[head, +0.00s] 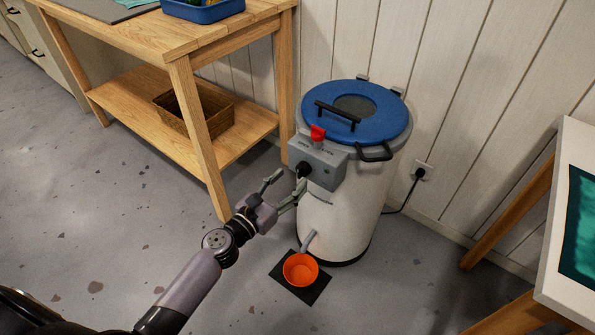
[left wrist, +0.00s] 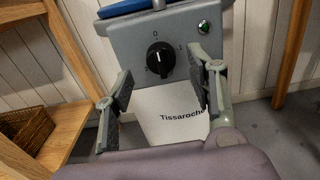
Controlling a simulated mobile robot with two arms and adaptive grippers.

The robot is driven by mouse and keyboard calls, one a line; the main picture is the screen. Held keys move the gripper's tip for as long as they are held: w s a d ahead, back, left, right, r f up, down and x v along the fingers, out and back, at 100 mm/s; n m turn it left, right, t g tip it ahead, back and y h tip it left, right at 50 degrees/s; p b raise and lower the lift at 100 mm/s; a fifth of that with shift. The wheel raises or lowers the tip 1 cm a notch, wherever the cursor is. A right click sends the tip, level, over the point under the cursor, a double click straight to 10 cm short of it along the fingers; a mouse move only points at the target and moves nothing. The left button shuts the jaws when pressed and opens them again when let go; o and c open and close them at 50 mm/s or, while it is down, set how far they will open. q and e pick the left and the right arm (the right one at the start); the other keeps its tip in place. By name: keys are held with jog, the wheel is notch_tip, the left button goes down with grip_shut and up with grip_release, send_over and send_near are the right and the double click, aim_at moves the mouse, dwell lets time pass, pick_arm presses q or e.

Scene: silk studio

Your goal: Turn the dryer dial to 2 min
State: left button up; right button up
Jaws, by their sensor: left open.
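The dryer (head: 340,215) is a white drum with a blue lid. A grey control box on its front carries the black round dial (head: 303,169). In the left wrist view the dial (left wrist: 160,58) has a white pointer line that looks turned up toward the 0 mark. A 1 mark is at its right; the lower left marking is too small to read surely. My left gripper (head: 288,183) is open and empty, just in front of the box. In the left wrist view its fingers (left wrist: 160,82) stand apart, left and right below the dial, without visibly touching it.
A green button (left wrist: 204,27) is right of the dial. A red lever (head: 318,132) stands on top of the box. An orange bowl (head: 300,269) sits on a dark mat below. A wooden bench (head: 185,90) is at left, a white-topped table (head: 562,200) at right.

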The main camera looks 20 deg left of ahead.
aim_at(298, 173)
pick_arm(q)
jog(key=shift+x, duration=2.1)
jog(key=shift+c, duration=0.2)
jog(key=c, duration=1.1)
